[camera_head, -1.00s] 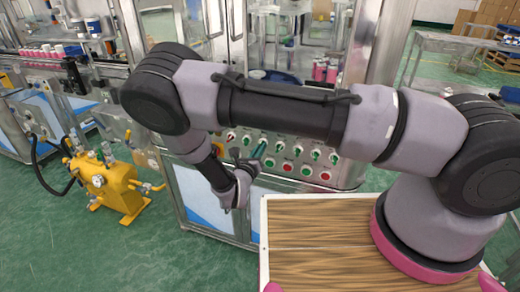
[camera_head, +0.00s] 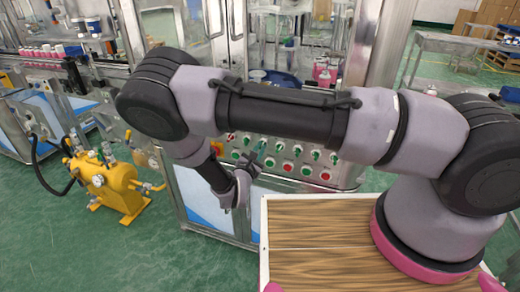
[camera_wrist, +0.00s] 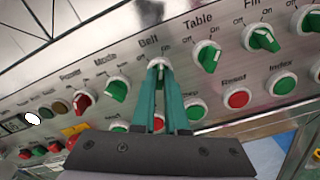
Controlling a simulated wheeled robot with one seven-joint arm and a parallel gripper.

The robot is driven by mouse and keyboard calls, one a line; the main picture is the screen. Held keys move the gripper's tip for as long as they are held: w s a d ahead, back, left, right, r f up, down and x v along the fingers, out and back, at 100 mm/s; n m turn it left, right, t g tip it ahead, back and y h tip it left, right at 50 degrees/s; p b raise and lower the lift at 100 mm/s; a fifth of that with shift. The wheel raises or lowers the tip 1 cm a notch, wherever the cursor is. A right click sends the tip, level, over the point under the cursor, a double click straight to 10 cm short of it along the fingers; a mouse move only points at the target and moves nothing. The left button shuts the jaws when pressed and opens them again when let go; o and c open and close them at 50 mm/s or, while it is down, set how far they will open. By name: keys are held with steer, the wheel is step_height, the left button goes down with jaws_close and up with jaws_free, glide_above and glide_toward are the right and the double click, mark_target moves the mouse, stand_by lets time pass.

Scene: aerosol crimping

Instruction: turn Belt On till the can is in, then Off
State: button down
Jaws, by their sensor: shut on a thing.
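The Belt knob (camera_wrist: 158,64) is on the slanted grey control panel, under the printed word "Belt" in the wrist view. My gripper (camera_wrist: 158,72) is shut on this knob, with its two green fingers on either side of it. The fingers hide most of the knob, so I cannot tell whether it points to On or Off. In the head view my gripper (camera_head: 255,162) is at the panel's upper row of knobs. Pink cans (camera_head: 323,73) stand behind the machine's glass; I cannot tell which can the task means.
The Mode knob (camera_wrist: 117,89) is close to the left of the fingers and the Table knob (camera_wrist: 207,55) close to the right. A red button (camera_wrist: 237,99) labelled Reset sits below. A yellow pump unit (camera_head: 108,183) stands on the floor at left.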

steer(key=shift+m, duration=0.4)
steer(key=c, duration=0.9)
jaws_free()
steer(key=shift+c, duration=0.2)
steer(key=v, duration=1.1)
steer(key=shift+w+r, duration=0.1)
